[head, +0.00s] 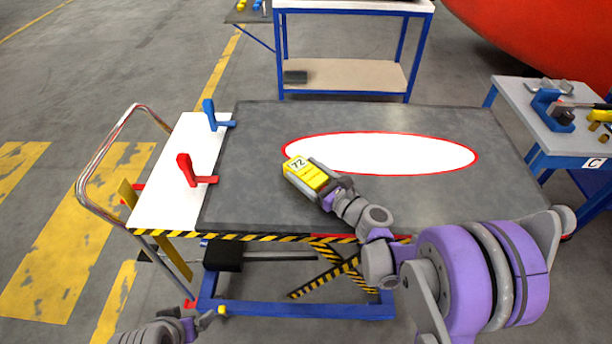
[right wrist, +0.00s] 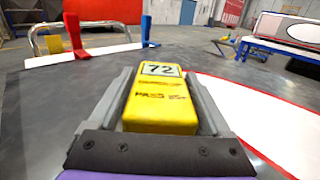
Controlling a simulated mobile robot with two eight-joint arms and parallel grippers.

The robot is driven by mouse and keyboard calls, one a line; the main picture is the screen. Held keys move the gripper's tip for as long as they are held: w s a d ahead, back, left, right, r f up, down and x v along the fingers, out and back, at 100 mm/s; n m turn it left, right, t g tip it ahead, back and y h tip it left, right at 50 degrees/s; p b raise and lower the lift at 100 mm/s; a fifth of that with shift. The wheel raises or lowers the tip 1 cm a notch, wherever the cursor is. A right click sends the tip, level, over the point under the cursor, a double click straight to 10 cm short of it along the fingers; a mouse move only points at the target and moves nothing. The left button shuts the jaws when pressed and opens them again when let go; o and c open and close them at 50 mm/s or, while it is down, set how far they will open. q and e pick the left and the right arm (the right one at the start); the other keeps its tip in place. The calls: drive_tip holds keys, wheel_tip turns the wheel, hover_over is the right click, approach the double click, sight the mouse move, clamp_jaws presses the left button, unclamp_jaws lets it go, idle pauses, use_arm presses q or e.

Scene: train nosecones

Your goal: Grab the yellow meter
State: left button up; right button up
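The yellow meter (head: 307,173) is a small yellow block with a label reading 72. My right gripper (head: 316,182) is around it above the grey table top, left of the white oval. In the right wrist view the meter (right wrist: 161,98) lies lengthwise between the two grey fingers, which appear to press on its sides. Whether it touches the table top is hard to tell. My left gripper (head: 196,326) is at the bottom left of the head view, low in front of the cart and away from the meter; its fingers look spread and empty.
The lift cart's grey top (head: 260,205) bears a red-rimmed white oval (head: 380,153). A red clamp (head: 190,170) and a blue clamp (head: 213,115) stand on its white left strip. A side table (head: 560,140) with tools is at right. A blue-framed bench (head: 345,75) stands behind.

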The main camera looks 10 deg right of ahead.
clamp_jaws()
